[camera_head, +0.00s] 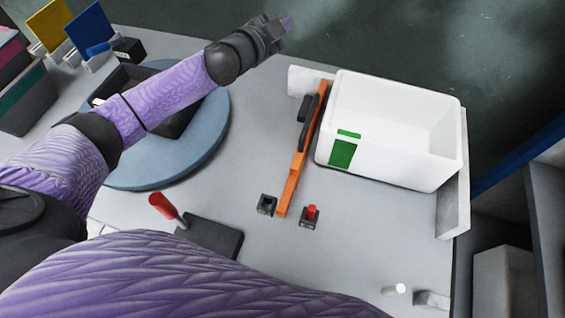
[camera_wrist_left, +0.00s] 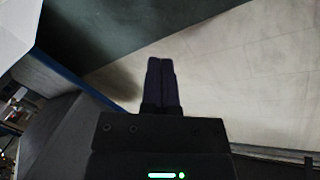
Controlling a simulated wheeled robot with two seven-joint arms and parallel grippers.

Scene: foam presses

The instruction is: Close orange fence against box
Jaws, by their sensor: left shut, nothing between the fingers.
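The orange fence (camera_head: 293,178) is a long bar with a black handle (camera_head: 306,108) on its left side. It stands left of the white box (camera_head: 390,168), which is open and has green labels. A narrow strip of table shows between the fence's lower part and the box; near the top I cannot tell whether they touch. My left gripper (camera_head: 285,24) is shut and empty, beyond the table's far edge, up and left of the fence and apart from it. Its closed fingers also show in the left wrist view (camera_wrist_left: 161,82). My right gripper is not in view.
A white block (camera_head: 304,80) stands at the fence's far end. Small black blocks (camera_head: 267,204) and a red button (camera_head: 311,211) flank its near end. A blue turntable (camera_head: 212,130) with a black tray lies left. A red-handled lever (camera_head: 163,206) stands near a dark plate.

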